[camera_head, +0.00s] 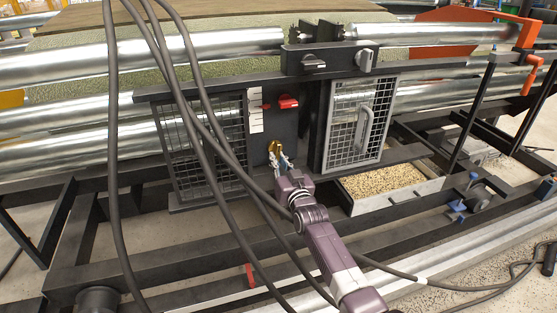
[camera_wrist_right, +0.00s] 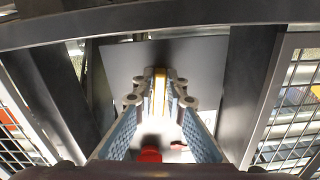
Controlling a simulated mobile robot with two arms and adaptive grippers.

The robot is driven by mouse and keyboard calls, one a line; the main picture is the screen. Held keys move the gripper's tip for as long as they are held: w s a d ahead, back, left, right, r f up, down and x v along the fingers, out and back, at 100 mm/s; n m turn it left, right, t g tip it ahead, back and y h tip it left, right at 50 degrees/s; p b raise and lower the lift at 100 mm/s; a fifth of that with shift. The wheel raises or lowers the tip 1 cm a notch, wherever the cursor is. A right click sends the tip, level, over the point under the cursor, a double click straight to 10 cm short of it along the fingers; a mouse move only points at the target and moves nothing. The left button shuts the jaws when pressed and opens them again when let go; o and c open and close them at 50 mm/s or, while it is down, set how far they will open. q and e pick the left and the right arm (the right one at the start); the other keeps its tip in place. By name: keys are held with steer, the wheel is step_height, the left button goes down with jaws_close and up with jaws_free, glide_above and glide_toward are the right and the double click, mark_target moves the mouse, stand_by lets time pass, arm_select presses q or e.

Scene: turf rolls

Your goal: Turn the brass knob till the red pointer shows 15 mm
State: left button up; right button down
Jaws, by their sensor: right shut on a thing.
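The brass knob (camera_head: 273,147) sits low on a dark panel between two mesh guards. My right gripper (camera_head: 281,160) is shut on the knob, and its purple arm reaches up from the bottom. In the right wrist view the brass knob (camera_wrist_right: 160,84) stands between the two fingertips. The white scale strip (camera_head: 256,110) is upright on the panel's left side. A small red pointer (camera_head: 266,106) shows beside the scale, around its middle height; the marks are too small to read. A red block (camera_head: 288,102) is just right of it. My left gripper is out of view.
Mesh guards (camera_head: 361,125) flank the panel closely on both sides. A tray of tan granules (camera_head: 349,200) lies at lower right. Dark cables (camera_head: 175,80) hang across the left and middle of the head view. Metal rollers (camera_head: 200,45) run above.

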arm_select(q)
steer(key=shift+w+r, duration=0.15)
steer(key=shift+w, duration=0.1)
arm_select(e)
steer(key=shift+f, duration=0.1)
steer(key=c, duration=2)
jaws_free()
steer(key=shift+o, duration=0.2)
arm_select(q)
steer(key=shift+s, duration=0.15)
arm_select(e)
steer(key=v, duration=1.2)
